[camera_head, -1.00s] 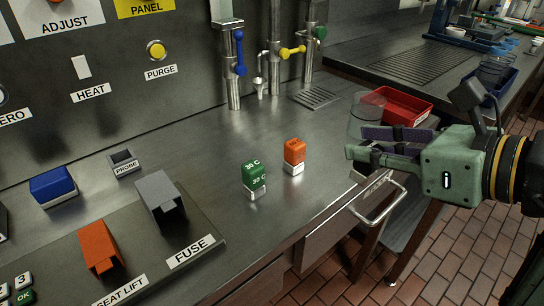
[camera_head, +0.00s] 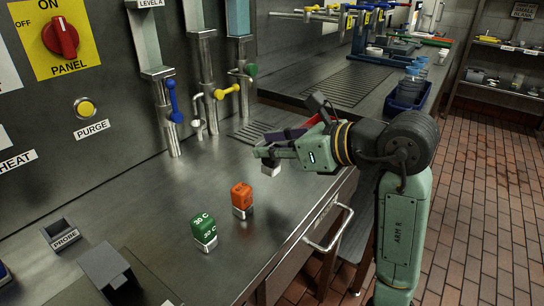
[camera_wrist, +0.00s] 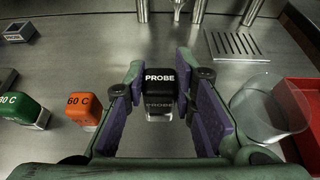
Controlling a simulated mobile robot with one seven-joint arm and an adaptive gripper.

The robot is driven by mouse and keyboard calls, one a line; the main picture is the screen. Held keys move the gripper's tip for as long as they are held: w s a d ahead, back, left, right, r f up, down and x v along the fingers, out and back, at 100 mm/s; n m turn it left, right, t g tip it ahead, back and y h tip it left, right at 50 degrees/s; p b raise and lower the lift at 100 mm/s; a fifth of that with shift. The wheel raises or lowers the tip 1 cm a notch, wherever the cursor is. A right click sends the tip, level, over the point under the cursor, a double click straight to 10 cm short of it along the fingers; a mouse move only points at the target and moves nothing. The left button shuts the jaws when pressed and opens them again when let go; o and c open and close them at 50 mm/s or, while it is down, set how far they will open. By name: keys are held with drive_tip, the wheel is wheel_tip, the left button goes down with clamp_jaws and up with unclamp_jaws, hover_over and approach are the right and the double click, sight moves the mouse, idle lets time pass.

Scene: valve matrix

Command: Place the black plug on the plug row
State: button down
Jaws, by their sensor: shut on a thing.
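The black plug (camera_wrist: 158,78), marked PROBE and with a pale metal lower part, is between the fingers of my gripper (camera_wrist: 160,92) in the wrist view. My gripper (camera_head: 272,158) is shut on it above the steel counter. In the head view the plug's pale lower part (camera_head: 270,170) shows below the fingers, and its black top is mostly hidden. A green plug marked 30 C (camera_head: 204,229) and an orange plug (camera_head: 242,197), marked 60 C in the wrist view, stand on the counter. I cannot tell which part is the plug row.
A PROBE socket (camera_head: 60,233) stands on the counter at left. A clear beaker (camera_wrist: 270,108) and a red tray (camera_wrist: 308,95) are right of my gripper. Taps (camera_head: 170,105) and a drain grate (camera_head: 255,130) are behind. The counter left of the gripper has bare room.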

sight(278, 162)
drive_tip(key=shift+w+f, duration=0.1)
drive_tip(key=shift+w, duration=0.1)
wheel_tip(278, 162, down, 3)
drive_tip(key=shift+f+p, duration=0.15)
drive_tip(key=shift+p, duration=0.2)
drive_tip(key=shift+f+b, duration=0.3)
drive_tip(key=c, duration=1.3)
unclamp_jaws()
drive_tip(key=shift+r, duration=0.1)
drive_tip(key=shift+c, duration=0.2)
drive_tip(key=shift+r+p, duration=0.15)
drive_tip(key=shift+p, duration=0.15)
drive_tip(key=b+v, duration=0.2)
drive_tip(key=v, duration=1)
